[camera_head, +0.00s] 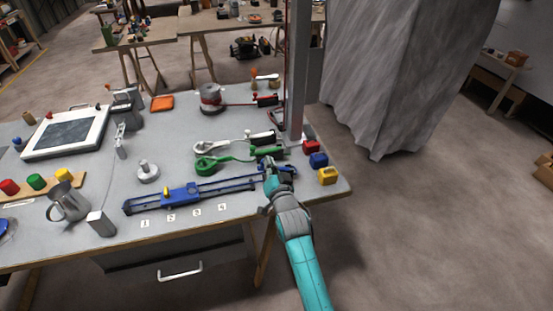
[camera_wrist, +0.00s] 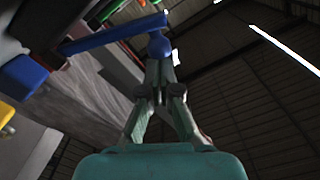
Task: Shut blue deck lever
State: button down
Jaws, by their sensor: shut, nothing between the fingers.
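In the wrist view a blue bar (camera_wrist: 115,34) crosses beyond my fingertips, with a round blue knob (camera_wrist: 159,46) at its right end. It looks like the blue deck lever. My gripper (camera_wrist: 160,75) is shut and empty, its tips just below the knob; I cannot tell whether they touch it. In the head view my gripper (camera_head: 269,166) is over the right part of the workbench, beside the right end of the blue rail. There my gripper and wrist hide most of the lever, so its angle is unclear.
Red (camera_head: 311,147), blue (camera_head: 319,160) and yellow (camera_head: 327,176) blocks stand right of my gripper. A grey post (camera_head: 297,80) rises behind.

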aim_at(261, 166)
jog(key=shift+s+a+f+n, duration=0.1)
jog(key=shift+a+f+n, duration=0.4)
jog(key=shift+f+n, duration=0.35)
jog(key=shift+s+a+f+n, duration=0.1)
jog(key=shift+a+f+n, duration=0.4)
jog(key=shift+n, duration=0.55)
jog(key=shift+f, duration=0.1)
